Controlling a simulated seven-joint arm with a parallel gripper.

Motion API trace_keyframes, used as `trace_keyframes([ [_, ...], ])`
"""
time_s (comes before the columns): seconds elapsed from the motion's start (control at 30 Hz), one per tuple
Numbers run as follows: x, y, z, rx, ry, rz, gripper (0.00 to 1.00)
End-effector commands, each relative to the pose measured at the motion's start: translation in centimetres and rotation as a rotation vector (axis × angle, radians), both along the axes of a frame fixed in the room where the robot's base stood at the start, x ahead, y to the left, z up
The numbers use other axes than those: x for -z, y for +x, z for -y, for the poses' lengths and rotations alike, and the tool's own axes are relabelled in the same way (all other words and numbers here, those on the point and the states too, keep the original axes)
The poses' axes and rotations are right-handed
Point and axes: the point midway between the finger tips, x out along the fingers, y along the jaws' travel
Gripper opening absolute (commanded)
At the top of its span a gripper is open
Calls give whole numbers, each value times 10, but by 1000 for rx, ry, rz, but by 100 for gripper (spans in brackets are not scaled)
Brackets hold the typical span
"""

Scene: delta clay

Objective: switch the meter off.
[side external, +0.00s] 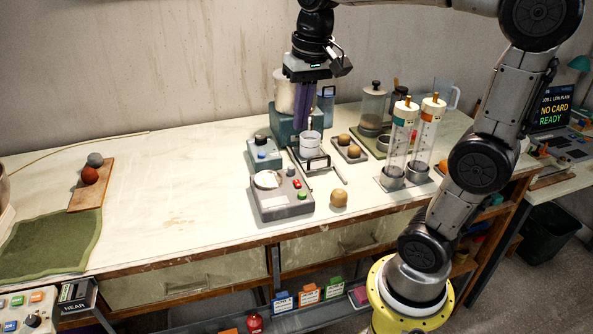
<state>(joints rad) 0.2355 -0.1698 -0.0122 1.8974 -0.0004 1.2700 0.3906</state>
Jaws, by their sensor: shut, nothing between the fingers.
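A grey box (281,203) stands near the front middle of the bench, with a round white face (267,180), a red button (297,184), a green button (302,195) and a small blue part. A smaller teal-grey box (264,154) with a blue knob and a dark knob stands just behind it. Which box is the meter is not clear, and no readout is legible. My gripper (302,130) points down with its long purple fingers shut and empty. It is behind and above the grey box, close to a white cup (311,146); whether it touches anything cannot be told.
A teal machine with a cream canister (285,90) stands behind my gripper. To the right are a small tray with brown balls, two clear cylinders (400,145) and a glass press (373,102). A tan ball (339,198) lies right of the grey box. The left bench is mostly clear.

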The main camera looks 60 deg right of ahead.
Motion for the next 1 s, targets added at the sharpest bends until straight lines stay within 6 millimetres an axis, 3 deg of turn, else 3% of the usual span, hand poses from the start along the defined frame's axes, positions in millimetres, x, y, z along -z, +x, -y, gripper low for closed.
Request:
trace_keyframes([
  [0.1,10,22,23,70,17,-58,0],
  [0.33,34,42,54,138,39,-126,0],
  [0.47,42,41,60,156,48,-149,0],
  [0.87,44,40,61,159,49,-149,0],
  [1.0,56,40,61,159,49,-151,0],
])
